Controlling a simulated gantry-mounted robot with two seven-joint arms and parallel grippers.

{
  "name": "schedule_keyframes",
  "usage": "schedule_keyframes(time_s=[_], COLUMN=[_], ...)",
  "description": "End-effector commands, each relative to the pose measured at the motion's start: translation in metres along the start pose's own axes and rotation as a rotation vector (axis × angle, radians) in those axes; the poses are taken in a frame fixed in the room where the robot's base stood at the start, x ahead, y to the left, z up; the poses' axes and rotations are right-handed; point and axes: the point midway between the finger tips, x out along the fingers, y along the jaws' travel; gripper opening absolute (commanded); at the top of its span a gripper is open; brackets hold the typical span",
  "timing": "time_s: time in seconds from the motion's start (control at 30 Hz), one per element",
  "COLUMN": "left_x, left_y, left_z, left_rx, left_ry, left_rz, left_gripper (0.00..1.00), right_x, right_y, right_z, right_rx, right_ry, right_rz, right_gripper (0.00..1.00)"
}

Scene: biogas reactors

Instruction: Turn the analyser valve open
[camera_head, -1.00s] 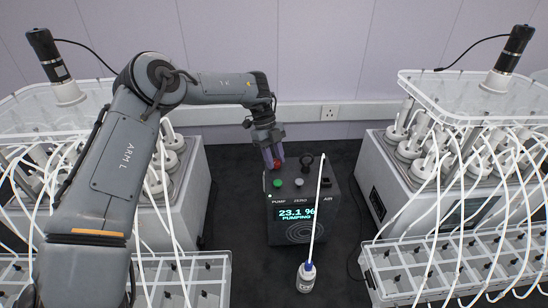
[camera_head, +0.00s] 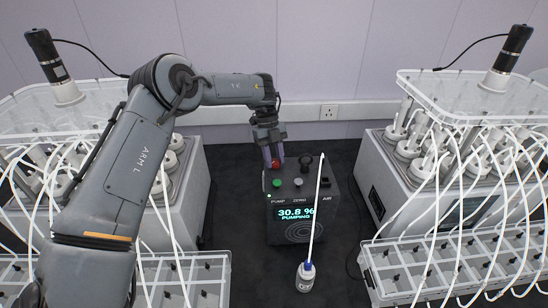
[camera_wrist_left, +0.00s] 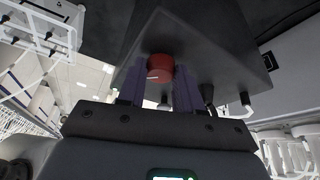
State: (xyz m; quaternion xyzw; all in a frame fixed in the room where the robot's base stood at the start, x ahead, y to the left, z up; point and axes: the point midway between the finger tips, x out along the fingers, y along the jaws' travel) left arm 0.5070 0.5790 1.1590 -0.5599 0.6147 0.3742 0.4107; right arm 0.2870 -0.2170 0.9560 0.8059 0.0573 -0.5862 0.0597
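The analyser (camera_head: 290,229) is a dark box on the floor between the two reactor units. Its lit display reads 30.8 % and PUMPING. A red valve knob (camera_head: 276,163) sits at the back of its top; it also shows in the left wrist view (camera_wrist_left: 160,67) with a small white mark. My left gripper (camera_head: 272,157) reaches down to the knob from behind. In the left wrist view its purple fingers (camera_wrist_left: 159,82) stand on both sides of the knob and appear to touch it. My right gripper is in neither view.
A green button (camera_head: 277,183) and other controls are on the analyser's top. A white bottle (camera_head: 306,278) with a tall white tube stands before it. Reactor units with white tubing stand left and right (camera_head: 375,190). Dark floor (camera_head: 262,280) is clear in front.

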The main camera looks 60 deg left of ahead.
Motion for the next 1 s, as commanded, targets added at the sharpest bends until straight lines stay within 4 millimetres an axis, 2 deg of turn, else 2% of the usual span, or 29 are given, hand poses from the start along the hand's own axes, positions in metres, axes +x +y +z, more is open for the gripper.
schedule_keyframes(time_s=[0.03, 0.17, 0.57, 0.77, 1.0], left_x=[0.000, 0.000, -0.006, -0.031, -0.073], left_y=[0.000, 0.000, 0.000, -0.001, -0.001], left_z=[0.000, 0.000, 0.000, 0.000, 0.001], left_rx=[0.002, 0.001, 0.000, 0.000, -0.001], left_ry=[0.000, 0.000, -0.001, -0.004, -0.004], left_rz=[0.000, 0.000, -0.001, -0.002, -0.002], left_gripper=[0.41, 0.60, 0.60, 0.60, 0.60], right_x=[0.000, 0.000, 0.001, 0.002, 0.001], right_y=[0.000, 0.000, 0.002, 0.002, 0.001], right_z=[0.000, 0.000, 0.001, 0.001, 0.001], right_rx=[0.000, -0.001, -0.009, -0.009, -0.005], right_ry=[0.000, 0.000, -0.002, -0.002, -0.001], right_rz=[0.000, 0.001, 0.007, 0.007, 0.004], right_gripper=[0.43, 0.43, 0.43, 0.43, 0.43])
